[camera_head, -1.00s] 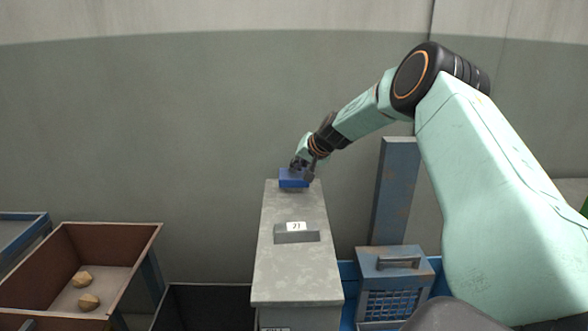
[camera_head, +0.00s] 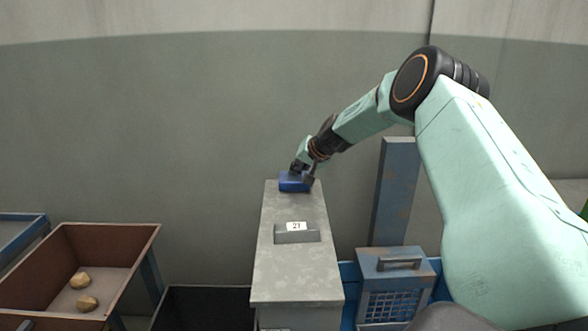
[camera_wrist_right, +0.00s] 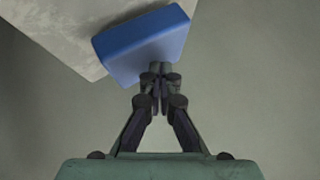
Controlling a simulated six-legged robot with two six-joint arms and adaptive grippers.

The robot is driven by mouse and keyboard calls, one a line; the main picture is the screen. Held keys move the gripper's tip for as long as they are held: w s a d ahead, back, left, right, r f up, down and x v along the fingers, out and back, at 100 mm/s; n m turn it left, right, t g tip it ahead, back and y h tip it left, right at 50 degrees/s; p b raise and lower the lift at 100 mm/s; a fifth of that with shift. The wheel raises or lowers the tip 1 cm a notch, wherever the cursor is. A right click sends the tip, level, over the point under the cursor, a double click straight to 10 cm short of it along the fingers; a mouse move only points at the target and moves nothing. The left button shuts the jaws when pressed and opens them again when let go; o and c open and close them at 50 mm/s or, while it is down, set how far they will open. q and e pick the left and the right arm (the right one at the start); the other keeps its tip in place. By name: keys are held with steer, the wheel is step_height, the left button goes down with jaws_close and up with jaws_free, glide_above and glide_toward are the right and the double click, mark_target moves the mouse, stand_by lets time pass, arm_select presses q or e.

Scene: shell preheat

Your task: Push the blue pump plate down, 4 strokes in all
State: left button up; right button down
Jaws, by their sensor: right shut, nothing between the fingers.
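The blue pump plate (camera_head: 294,185) sits at the far end of the grey cabinet top (camera_head: 292,265). In the right wrist view the plate (camera_wrist_right: 143,42) lies just past my fingertips. My left gripper is not in view. A small display on the cabinet (camera_head: 297,227) shows a number that looks like 21.
A brown bin (camera_head: 110,235) with two tan lumps stands at the left, beside a dark open bin (camera_head: 205,300). A blue caged box with a handle (camera_head: 395,280) and a blue post (camera_head: 396,190) stand right of the cabinet. A wall rises behind.

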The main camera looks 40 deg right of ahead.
mark_target(296, 177)
steer(key=shift+s+f, duration=0.1)
steer(key=shift+r+p, duration=1.9)
steer(key=shift+r, duration=0.2)
steer(key=shift+w+r+p, duration=0.2)
steer(key=shift+r+p, duration=0.3)
step_height(296, 177, up, 4)
steer(key=p, duration=0.3)
steer(key=shift+p, duration=0.4)
stand_by(0.4)
